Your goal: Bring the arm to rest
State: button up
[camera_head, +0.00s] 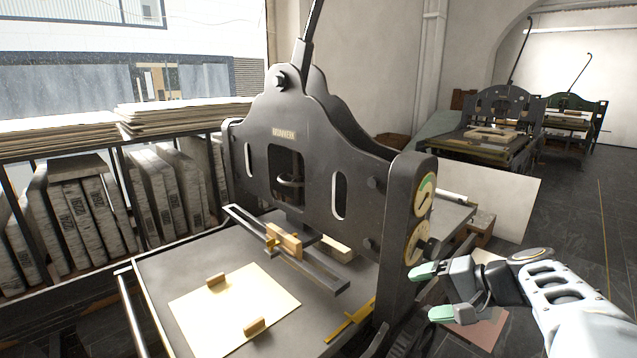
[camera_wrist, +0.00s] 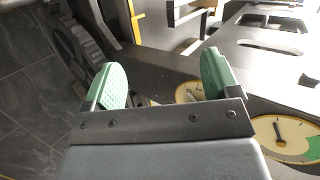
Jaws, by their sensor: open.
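My gripper (camera_head: 432,293) is at the lower right in the head view, its green-padded fingers spread apart with nothing between them. It is just right of the black litho press (camera_head: 330,150), near the round dials (camera_head: 417,243) on the press's side. In the wrist view my gripper (camera_wrist: 160,85) shows both green pads wide apart and empty. A dial (camera_wrist: 283,138) lies right of the fingers there, and part of another shows between them. I cannot tell how far the fingers are from the press.
The press bed (camera_head: 190,255) carries a cream sheet (camera_head: 235,310) with two small wooden blocks. A rack of wrapped stones (camera_head: 95,215) stands at left. More presses (camera_head: 490,130) stand at the back right. The dark tiled floor (camera_head: 590,220) is open at right.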

jog(key=s+a+r+n+g+h+p, duration=0.1)
jog(key=s+a+r+n+h+p, duration=0.1)
jog(key=s+a+n+h+p, duration=0.1)
jog(key=s+a+r+n+g+h+p, duration=0.1)
jog(key=s+a+r+n+h+p, duration=0.1)
jog(key=s+n+h+p, duration=0.2)
jog(key=shift+s+a+h+p, duration=0.4)
jog(key=shift+s+h+p, duration=0.6)
jog(key=shift+s+p, duration=0.95)
jog(key=shift+w+p, duration=0.4)
